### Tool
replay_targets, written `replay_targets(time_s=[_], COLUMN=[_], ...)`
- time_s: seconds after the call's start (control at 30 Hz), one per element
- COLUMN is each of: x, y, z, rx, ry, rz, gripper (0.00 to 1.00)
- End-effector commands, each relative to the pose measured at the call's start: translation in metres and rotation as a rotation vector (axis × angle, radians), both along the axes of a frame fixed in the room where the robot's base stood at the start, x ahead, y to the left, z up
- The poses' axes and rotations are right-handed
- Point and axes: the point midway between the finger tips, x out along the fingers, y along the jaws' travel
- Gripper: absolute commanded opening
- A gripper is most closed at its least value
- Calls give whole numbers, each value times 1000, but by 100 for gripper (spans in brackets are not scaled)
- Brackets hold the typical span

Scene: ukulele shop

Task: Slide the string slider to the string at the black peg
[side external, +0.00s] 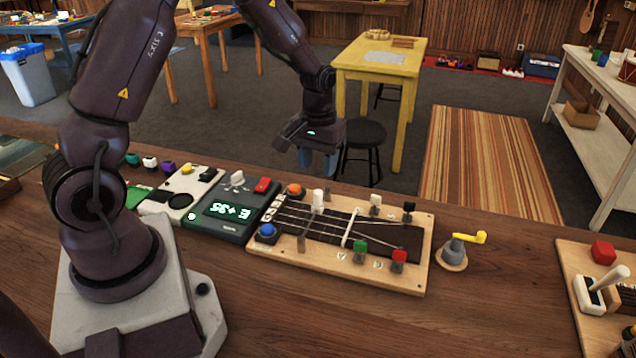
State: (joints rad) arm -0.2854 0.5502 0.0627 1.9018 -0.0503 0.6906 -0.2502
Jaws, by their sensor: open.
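The wooden string board (268,252) lies on the bench with strings over a dark neck. An upright white knob (317,200), which looks like the string slider, stands over the strings near the far side, between two small grey posts. The black peg (408,208) is at the board's far right corner. A cream peg (375,201) is to its left. The green peg (360,247) and red peg (399,257) are on the near side. My gripper (318,164) is open and empty, fingers pointing down, raised above the white knob in the picture and apart from it.
An orange button (294,190) and a blue button (267,231) sit at the board's left end. A dark tuner box (231,227) reading "E +35" adjoins on the left. A grey post with a yellow crank (465,240) stands right. Bare bench lies in front.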

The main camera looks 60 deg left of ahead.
Motion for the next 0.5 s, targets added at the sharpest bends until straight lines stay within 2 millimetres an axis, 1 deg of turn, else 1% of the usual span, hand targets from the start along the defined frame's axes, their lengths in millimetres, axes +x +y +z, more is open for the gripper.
replay_targets(time_s=[0.03, 0.1, 0.2, 0.33, 0.5], x=[1, 1, 1, 0, 0], y=[0, 0, 0, 0, 0], z=[12, 25, 38, 48, 50], rx=[2, 2, 1, 1, 0], ry=[-5, -5, -3, -1, 1], rz=[-1, -1, -1, 0, 0], gripper=[46, 46, 46, 46, 46])
